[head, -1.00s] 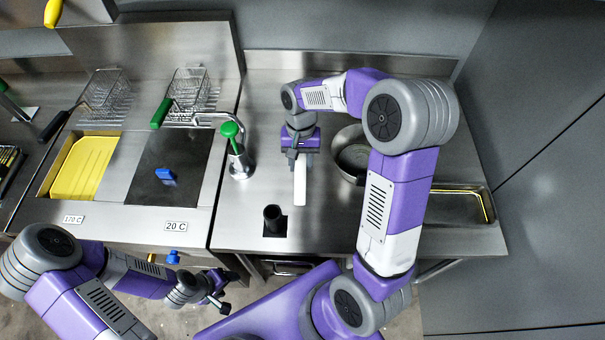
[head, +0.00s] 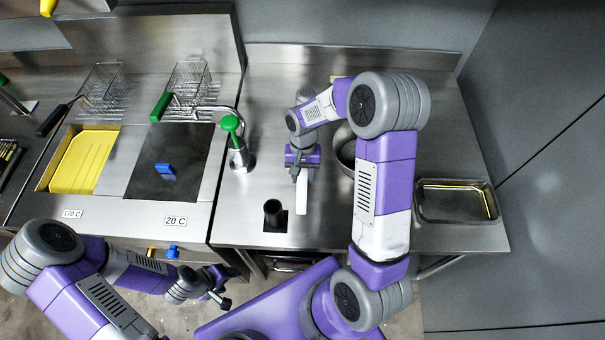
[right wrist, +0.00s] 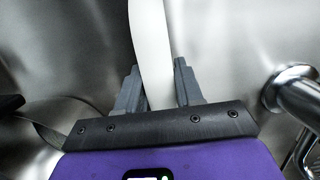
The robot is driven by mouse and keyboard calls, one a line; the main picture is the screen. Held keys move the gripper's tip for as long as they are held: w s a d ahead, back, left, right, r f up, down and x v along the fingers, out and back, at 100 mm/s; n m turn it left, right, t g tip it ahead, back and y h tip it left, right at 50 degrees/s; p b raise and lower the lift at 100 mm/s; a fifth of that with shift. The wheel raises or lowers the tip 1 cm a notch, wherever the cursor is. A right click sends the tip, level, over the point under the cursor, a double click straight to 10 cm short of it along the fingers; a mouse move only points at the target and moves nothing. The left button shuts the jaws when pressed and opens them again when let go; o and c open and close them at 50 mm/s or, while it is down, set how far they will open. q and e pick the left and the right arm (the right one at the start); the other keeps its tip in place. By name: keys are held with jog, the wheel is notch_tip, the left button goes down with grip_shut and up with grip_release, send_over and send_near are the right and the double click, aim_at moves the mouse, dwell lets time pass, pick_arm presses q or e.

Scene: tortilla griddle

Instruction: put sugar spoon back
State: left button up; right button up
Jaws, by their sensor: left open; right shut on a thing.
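My right gripper (head: 299,172) is over the steel counter, left of the steel bowl. It is shut on a long white piece, taken as the sugar spoon (head: 301,197), whose near end points toward the counter's front. In the right wrist view the white spoon (right wrist: 151,45) passes between the fingers (right wrist: 159,88); its bowl end cannot be made out. A black cylindrical holder (head: 273,210) stands on a dark square patch, left of and nearer than the spoon. My left gripper (head: 220,291) is open and empty, low in front of the counter.
A steel bowl (head: 346,151) is partly hidden behind my right arm. A shallow steel tray (head: 430,217) lies at the counter's right. A green-topped tap (head: 236,150) stands left of the spoon. The fryer with wire baskets (head: 190,88) is further left.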

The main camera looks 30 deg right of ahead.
jog(key=shift+f, duration=0.15)
jog(key=o, duration=1)
jog(key=shift+r, duration=0.3)
jog(key=p+v, duration=0.1)
jog(key=v, duration=1)
jog(key=shift+w+r, duration=0.1)
jog(key=shift+r, duration=0.25)
jog(key=shift+d, duration=0.1)
